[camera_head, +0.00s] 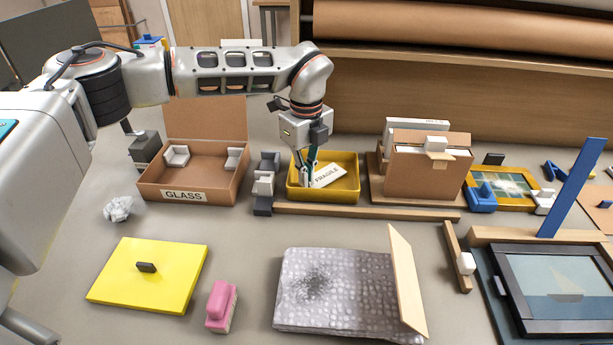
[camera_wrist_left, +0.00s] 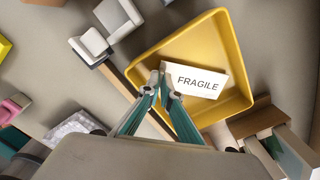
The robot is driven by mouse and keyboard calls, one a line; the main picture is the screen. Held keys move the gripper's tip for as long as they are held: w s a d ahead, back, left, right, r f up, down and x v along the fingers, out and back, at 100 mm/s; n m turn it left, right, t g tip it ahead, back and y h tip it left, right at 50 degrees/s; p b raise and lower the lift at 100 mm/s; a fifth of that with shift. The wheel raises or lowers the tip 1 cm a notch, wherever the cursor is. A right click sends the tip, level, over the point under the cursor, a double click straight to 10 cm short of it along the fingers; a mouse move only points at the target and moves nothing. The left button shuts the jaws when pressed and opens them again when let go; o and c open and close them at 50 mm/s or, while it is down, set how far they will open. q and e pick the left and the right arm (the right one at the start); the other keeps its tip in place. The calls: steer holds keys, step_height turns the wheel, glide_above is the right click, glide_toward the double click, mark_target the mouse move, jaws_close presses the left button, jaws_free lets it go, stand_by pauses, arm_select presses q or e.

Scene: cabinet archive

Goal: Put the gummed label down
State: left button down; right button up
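The gummed label (camera_head: 328,176) is a white card printed FRAGILE, tilted in the head view, at the yellow tray (camera_head: 345,195). My left gripper (camera_head: 308,180) reaches down into the tray, its fingertips at the label's left end. In the left wrist view the fingertips (camera_wrist_left: 163,80) are close together at the near-left edge of the label (camera_wrist_left: 203,80) and look shut on it. The label lies over the floor of the tray (camera_wrist_left: 250,70); whether it touches the floor I cannot tell. My right gripper is not in view.
A cardboard box marked GLASS (camera_head: 185,195) stands left of the tray, with grey blocks (camera_head: 264,183) between. A carton (camera_head: 425,180) stands right. A wooden strip (camera_head: 365,212) runs in front. A yellow board (camera_head: 150,275), pink block (camera_head: 221,305) and patterned slab (camera_head: 340,290) lie nearer.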

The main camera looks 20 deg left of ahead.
arm_select(q)
steer(key=shift+f, duration=0.15)
steer(key=shift+f, duration=0.2)
steer(key=c, duration=2.3)
jaws_free()
steer(key=shift+r, duration=0.1)
step_height(320, 180, up, 12)
steer(key=shift+r, duration=0.1)
steer(key=shift+s, duration=0.15)
